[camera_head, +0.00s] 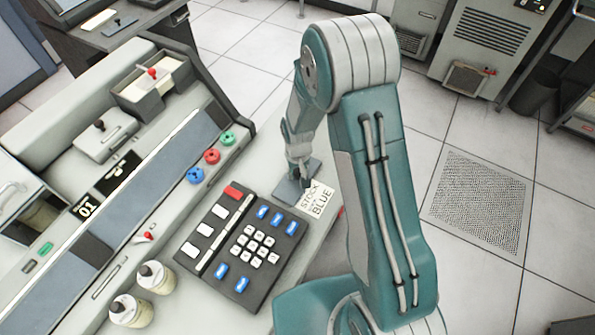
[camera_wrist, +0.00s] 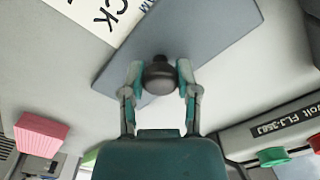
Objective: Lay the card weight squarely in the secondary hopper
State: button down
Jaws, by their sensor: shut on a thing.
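The card weight, a flat blue-grey plate (camera_head: 289,190) with a dark round knob (camera_wrist: 159,76), is at the far right end of the desk. My gripper (camera_head: 299,172) is above it. In the wrist view, my gripper's (camera_wrist: 160,78) two fingers are shut on the knob from both sides. The plate covers part of a white card; I cannot tell whether it is lifted. On the machine at left are an open grey box (camera_head: 131,97) with a red knob and a grey block (camera_head: 101,146) with a dark knob. No label shows which is the secondary hopper.
The STOCK BLUE card (camera_head: 316,200) lies beside the weight. A dark keypad (camera_head: 245,250) sits in front of it. Blue, red (camera_head: 212,156) and green knobs line the machine's edge. Two cream jars (camera_head: 130,311) stand at lower left. Clear desk lies between knobs and weight.

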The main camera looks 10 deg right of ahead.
aim_at(298, 171)
jog(key=shift+d, duration=0.1)
jog(key=shift+c, duration=1.8)
grip_release()
jog(key=shift+r, duration=0.1)
notch_tip(298, 171, up, 12)
